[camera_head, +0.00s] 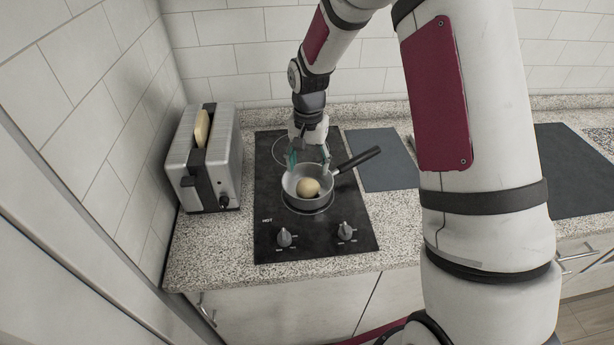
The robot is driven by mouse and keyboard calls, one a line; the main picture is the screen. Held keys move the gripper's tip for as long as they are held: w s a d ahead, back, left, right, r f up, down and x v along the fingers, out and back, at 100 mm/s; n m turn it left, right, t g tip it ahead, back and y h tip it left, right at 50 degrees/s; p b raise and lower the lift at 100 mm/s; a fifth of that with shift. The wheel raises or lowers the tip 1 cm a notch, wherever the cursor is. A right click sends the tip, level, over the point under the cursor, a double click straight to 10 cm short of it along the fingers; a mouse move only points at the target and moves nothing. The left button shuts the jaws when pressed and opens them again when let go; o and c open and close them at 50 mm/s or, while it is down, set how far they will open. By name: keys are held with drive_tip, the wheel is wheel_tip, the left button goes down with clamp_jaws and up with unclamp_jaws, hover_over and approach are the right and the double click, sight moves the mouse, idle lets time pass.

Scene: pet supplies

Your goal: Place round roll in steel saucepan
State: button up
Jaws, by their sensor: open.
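The round roll (308,187) is pale tan and lies inside the steel saucepan (290,186). The saucepan stands on the front burner of the black cooktop, its dark handle (358,159) pointing to the upper right. My gripper (309,163) is open above the pan's far side, with one teal-tipped finger to the left and one to the right. The fingers are apart from the roll, which sits nearer the front of the pan. Whether a fingertip touches the pan's rim cannot be told.
A steel toaster (213,160) with a bread slice (201,128) stands left of the black cooktop (275,222). Two knobs are at the cooktop's front. A dark grey mat (380,160) lies to the right. Tiled walls close off the left and back. My arm hides part of the right counter.

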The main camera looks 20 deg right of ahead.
sight(308, 182)
drive_tip(key=s+r+n+t, duration=0.15)
drive_tip(key=s+r, duration=0.35)
drive_tip(key=r, duration=0.5)
drive_tip(key=s+r+n+t, duration=0.1)
drive_tip(key=s+r+n, duration=0.1)
drive_tip(key=s+r, duration=0.65)
drive_tip(key=s+r+n+t, duration=0.1)
drive_tip(key=s+r, duration=0.2)
drive_tip(key=s, duration=0.4)
drive_tip(key=s+r+n+t, duration=0.2)
drive_tip(key=s+r, duration=0.2)
drive_tip(key=s, duration=0.2)
drive_tip(key=shift+s+r+b, duration=0.3)
drive_tip(key=shift+s, duration=0.05)
